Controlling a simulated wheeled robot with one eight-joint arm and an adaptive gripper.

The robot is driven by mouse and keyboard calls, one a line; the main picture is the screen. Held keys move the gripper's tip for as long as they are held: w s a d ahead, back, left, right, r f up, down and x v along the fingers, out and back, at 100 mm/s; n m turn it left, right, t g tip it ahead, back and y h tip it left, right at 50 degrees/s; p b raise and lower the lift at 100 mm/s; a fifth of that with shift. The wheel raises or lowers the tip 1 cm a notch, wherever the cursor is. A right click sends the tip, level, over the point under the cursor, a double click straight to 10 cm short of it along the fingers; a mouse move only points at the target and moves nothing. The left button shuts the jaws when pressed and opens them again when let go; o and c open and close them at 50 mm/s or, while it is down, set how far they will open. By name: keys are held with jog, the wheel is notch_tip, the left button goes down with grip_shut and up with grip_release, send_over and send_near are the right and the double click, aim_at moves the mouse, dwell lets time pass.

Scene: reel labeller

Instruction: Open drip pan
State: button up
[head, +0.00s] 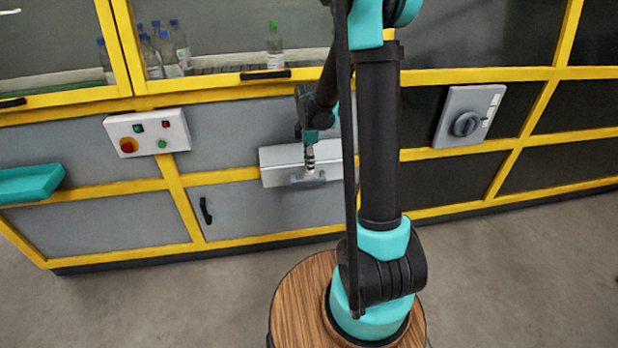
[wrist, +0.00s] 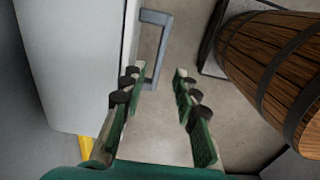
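The drip pan (head: 330,172) is a light grey-white box-like drawer on the front of the yellow-framed machine, below the middle window. Its front carries a grey bracket handle (head: 308,182). In the wrist view the pan (wrist: 75,60) fills the left side, and its handle (wrist: 165,45) sticks out just ahead of my fingertips. My gripper (wrist: 160,75) is open, with green-padded fingers set apart and nothing between the pads. The left fingertip is close to the handle's near end; I cannot tell if they touch.
A control box with red and green buttons (head: 148,132) is left of the pan. Below it is a cabinet door with a black handle (head: 205,211). A rotary switch box (head: 467,117) is to the right. A teal tray (head: 28,183) juts out at far left.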

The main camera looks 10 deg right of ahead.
aim_at(309, 177)
notch_tip(309, 177, down, 7)
jog(key=shift+r, duration=0.1)
dwell(0.4)
grip_shut()
